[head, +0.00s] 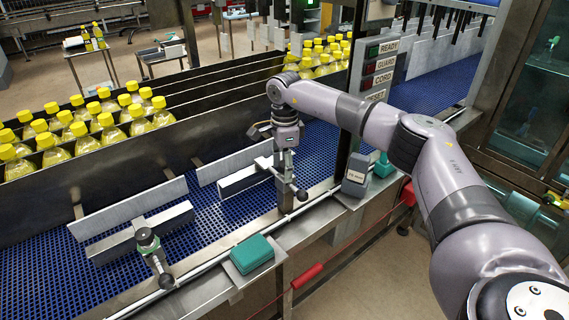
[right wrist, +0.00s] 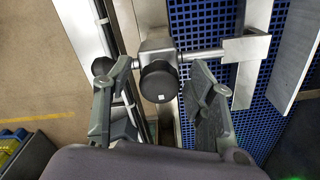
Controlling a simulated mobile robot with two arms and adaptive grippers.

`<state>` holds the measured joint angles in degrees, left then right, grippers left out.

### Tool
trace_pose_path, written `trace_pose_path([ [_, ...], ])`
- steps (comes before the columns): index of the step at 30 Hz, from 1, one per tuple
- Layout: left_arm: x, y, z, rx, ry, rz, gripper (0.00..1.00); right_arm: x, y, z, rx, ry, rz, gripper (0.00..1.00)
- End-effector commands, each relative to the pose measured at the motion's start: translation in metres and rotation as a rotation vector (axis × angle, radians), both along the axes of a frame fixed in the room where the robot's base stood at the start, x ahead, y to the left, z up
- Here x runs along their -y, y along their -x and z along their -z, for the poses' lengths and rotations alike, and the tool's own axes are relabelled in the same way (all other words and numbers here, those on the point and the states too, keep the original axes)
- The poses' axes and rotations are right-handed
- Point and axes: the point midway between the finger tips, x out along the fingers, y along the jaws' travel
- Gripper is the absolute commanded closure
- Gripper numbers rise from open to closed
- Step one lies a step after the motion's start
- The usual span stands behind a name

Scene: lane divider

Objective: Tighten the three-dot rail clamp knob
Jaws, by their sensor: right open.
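My right gripper (head: 284,158) comes down from above onto the rail clamp at the middle of the conveyor's near edge. In the right wrist view it (right wrist: 150,76) is open, with one finger on each side of a round black clamp knob (right wrist: 158,82). The knob bears a small white mark; I cannot make out three dots. A second rail clamp (head: 147,238), with a black knob (head: 167,281), stands at the lower left. My left gripper is not in view.
Grey guide rails (head: 131,208) stand over the blue conveyor belt (head: 213,212). A teal box (head: 251,254) and a dark labelled block (head: 355,175) sit along the near edge. Yellow-capped bottles (head: 84,138) stand in lanes behind. A sign post (head: 362,85) rises right of the gripper.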

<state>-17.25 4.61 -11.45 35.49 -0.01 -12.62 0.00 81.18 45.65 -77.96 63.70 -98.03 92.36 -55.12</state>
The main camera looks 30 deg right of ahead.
Motion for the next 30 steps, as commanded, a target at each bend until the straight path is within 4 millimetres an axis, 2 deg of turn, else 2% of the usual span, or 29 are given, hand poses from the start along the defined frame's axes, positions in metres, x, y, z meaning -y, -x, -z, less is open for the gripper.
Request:
trace_pose_path([
  [6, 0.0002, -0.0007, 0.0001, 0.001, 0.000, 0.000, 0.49, 0.0000, -0.0001, 0.0004, 0.000, 0.000, 0.000, 0.51],
  [27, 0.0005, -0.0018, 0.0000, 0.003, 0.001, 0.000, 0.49, -0.0001, -0.0001, -0.0001, 0.000, 0.000, 0.000, 0.97],
  [30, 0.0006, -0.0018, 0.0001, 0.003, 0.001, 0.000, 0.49, -0.0002, -0.0002, -0.0001, 0.000, 0.000, 0.001, 0.98],
])
